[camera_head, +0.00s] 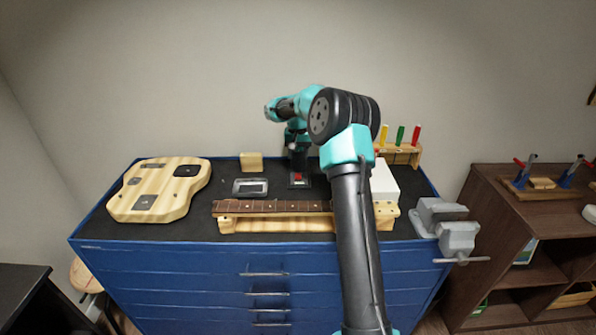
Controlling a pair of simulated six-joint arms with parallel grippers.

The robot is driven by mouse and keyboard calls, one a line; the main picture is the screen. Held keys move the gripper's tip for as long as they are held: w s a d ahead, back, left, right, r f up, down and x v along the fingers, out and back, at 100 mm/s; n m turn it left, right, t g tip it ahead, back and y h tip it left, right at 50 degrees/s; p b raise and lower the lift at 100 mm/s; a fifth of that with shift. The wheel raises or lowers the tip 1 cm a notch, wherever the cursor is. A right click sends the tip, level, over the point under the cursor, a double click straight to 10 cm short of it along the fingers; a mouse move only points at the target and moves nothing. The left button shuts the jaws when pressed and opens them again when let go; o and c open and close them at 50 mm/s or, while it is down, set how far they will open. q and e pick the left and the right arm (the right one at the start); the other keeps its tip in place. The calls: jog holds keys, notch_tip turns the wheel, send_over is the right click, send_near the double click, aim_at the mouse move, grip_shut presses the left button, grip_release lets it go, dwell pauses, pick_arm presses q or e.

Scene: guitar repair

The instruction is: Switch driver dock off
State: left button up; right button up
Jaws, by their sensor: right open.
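A small black dock (299,183) with a red part (298,176) on it stands on the dark mat, at the middle of the blue bench. I take it for the driver dock. Whether its switch is on or off is too small to tell. My right gripper (298,162) hangs just above and behind the red part, pointing down, and is open. I cannot tell whether it touches the dock. My right arm hides part of the area to the right. My left gripper is not in view.
A wooden guitar body (160,190) lies at the left. A grey tray (250,187) and a wood block (251,162) sit left of the dock. A guitar neck (270,207) lies in front. A white box (384,184), screwdriver rack (400,152) and vise (450,230) stand right.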

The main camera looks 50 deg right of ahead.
aim_at(298, 174)
notch_tip(298, 174, down, 8)
jog(key=shift+r, duration=0.25)
grip_shut()
dwell(0.5)
jog(key=shift+s+a+r+t+h, duration=0.1)
jog(key=shift+a+t+h, duration=0.05)
jog(key=shift+t+h, duration=0.35)
